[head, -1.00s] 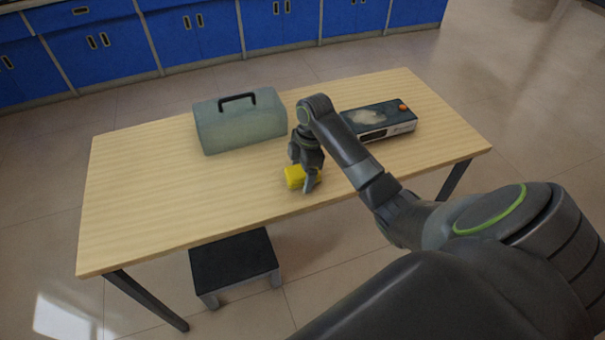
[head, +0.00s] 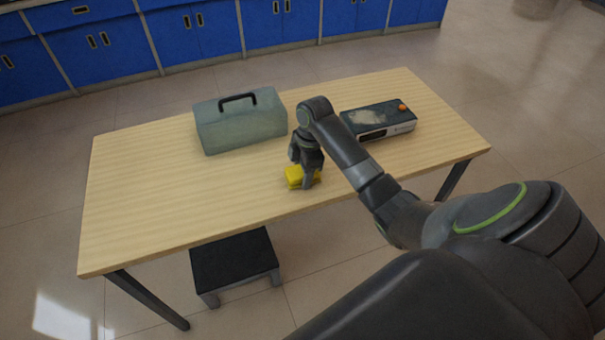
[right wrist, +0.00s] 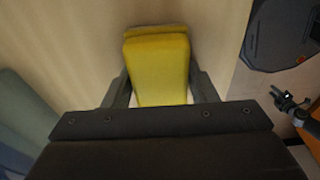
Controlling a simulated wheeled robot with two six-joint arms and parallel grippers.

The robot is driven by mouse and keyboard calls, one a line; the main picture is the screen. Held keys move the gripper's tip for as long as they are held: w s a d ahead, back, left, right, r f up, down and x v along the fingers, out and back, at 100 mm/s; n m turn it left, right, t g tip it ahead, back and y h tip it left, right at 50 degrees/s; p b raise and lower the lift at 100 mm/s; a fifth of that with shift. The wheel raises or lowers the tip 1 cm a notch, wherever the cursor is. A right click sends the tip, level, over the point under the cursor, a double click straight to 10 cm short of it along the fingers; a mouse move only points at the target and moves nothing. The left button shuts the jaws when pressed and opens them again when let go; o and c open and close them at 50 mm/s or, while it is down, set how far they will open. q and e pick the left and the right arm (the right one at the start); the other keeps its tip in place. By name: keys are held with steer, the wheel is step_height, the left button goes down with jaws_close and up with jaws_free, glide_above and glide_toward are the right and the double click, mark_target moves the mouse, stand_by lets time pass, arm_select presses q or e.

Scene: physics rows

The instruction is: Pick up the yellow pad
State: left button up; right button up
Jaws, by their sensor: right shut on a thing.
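The yellow pad (head: 294,177) is a small block near the front edge of the wooden table, right of its middle. My right gripper (head: 306,182) is over it from above, with its fingers down at the pad's sides. In the right wrist view the yellow pad (right wrist: 158,68) lies between the two fingers of my right gripper (right wrist: 160,92), which are shut on it. Part of the pad is hidden behind the gripper body. I cannot tell whether the pad is clear of the table. My left gripper is not in view.
A grey-green toolbox (head: 240,124) with a black handle stands at the back of the table (head: 150,200). A black and white device (head: 378,120) with an orange knob stands right of my right arm. The table's left side is clear. A black-topped stool (head: 235,262) is below the front edge.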

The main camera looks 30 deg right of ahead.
steer(key=shift+c, duration=0.5)
steer(key=shift+r+b, duration=0.15)
steer(key=shift+b, duration=0.35)
step_height(320, 180, up, 9)
steer(key=p, duration=0.3)
steer(key=shift+r, duration=0.15)
steer(key=shift+r+p, duration=0.45)
steer(key=shift+r, duration=0.05)
